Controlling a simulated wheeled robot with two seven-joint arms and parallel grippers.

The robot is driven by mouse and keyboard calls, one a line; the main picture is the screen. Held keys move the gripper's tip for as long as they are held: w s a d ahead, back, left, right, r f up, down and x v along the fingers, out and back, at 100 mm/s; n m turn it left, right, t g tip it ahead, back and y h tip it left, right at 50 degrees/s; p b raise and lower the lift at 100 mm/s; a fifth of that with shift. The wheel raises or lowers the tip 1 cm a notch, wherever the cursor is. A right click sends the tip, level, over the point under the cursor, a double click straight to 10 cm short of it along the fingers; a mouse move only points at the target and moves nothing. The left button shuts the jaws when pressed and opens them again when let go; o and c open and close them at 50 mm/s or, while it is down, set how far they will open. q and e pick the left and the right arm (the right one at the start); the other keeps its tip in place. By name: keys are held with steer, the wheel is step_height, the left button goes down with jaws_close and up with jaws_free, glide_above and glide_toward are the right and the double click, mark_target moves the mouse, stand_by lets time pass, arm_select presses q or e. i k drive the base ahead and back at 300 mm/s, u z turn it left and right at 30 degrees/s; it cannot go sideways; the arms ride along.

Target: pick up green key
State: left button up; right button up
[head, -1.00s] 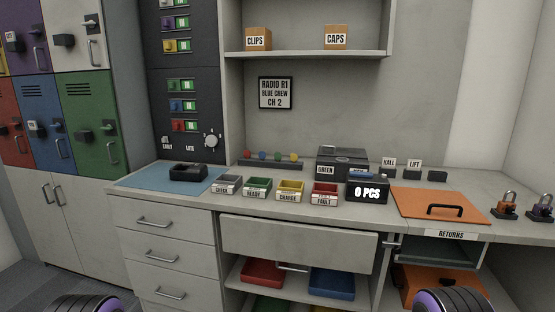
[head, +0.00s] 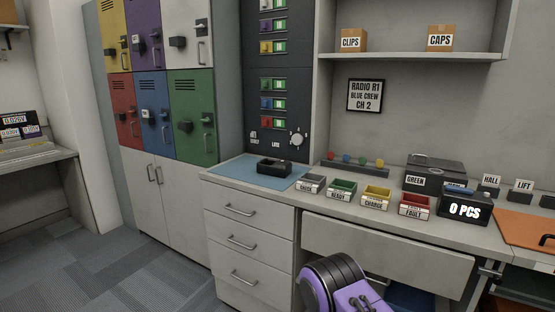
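No key shape is clear in the head view. A small green knob-like piece (head: 363,160) stands in a row with red, blue and yellow ones on a dark rack (head: 352,167) at the back of the counter; I cannot tell whether it is a key. A label reading GREEN (head: 415,180) is on a dark case (head: 435,168) to the right of the rack. A purple and black part of one of my arms shows at the bottom middle, well in front of the counter. The fingers of both my grippers are out of view.
Small bins labelled CHECK (head: 311,184), READY (head: 341,190), CHARGE (head: 376,197) and FAULT (head: 414,206) line the counter's front. A black device (head: 274,167) sits on a blue mat (head: 237,170). Coloured lockers (head: 190,115) stand left. Floor (head: 130,270) is clear at lower left.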

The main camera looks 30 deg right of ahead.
mark_target(362, 161)
steer(key=u, duration=0.4)
steer(key=i, duration=1.65)
steer(key=z, duration=2.75)
